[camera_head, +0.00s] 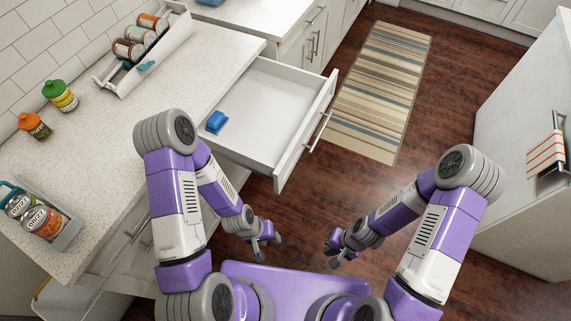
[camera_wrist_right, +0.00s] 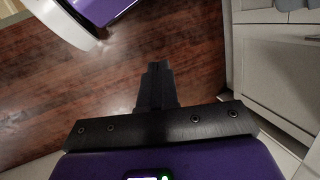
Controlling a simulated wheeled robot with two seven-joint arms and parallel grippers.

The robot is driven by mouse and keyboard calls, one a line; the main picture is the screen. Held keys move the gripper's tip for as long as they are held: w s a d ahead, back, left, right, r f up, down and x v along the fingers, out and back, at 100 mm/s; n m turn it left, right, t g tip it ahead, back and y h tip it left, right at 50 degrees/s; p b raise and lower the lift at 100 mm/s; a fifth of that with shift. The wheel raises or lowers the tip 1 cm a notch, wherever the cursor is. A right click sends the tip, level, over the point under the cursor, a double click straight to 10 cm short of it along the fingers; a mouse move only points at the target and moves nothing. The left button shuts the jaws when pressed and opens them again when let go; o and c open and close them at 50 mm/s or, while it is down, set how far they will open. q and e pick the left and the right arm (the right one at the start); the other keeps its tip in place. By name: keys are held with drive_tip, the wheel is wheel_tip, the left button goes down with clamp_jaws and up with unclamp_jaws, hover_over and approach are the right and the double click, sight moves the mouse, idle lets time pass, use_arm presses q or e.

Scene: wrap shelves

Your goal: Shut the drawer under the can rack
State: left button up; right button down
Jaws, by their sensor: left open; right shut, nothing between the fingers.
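A white drawer (camera_head: 270,104) stands pulled out from the counter below the can rack (camera_head: 148,52), with a small blue object (camera_head: 216,122) lying inside. Its bar handle (camera_head: 318,133) is on the front panel (camera_head: 305,135). The rack sits on the counter against the tiled wall and holds several cans on their sides. My left gripper (camera_head: 265,244) is open and empty, in front of the cabinets and apart from the drawer. My right gripper (camera_head: 335,255) is over the floor, apart from the drawer; in the right wrist view its fingers (camera_wrist_right: 156,84) are together with nothing between them.
A grey caddy with cans (camera_head: 62,234) and two lidded jars (camera_head: 60,96) stand on the counter (camera_head: 120,140). A striped rug (camera_head: 384,90) lies on the wooden floor beyond the drawer. A white cabinet with a striped towel (camera_head: 546,152) stands at the right. Floor between is clear.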

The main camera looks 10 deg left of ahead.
drive_tip(key=f+m+g, duration=0.1)
drive_tip(key=m, duration=0.1)
drive_tip(key=m+t+y+b, duration=0.5)
drive_tip(key=m+t+y, duration=0.2)
drive_tip(key=m+y, duration=0.7)
approach(292, 161)
drive_tip(key=shift+m+h, duration=0.5)
drive_tip(key=shift+m, duration=0.1)
drive_tip(key=b+x, duration=0.2)
drive_tip(key=x, duration=0.4)
drive_tip(key=shift+a+r, duration=0.1)
drive_tip(key=shift+w+a+r, duration=0.1)
drive_tip(key=shift+w+a, duration=0.05)
drive_tip(key=shift+a, duration=0.15)
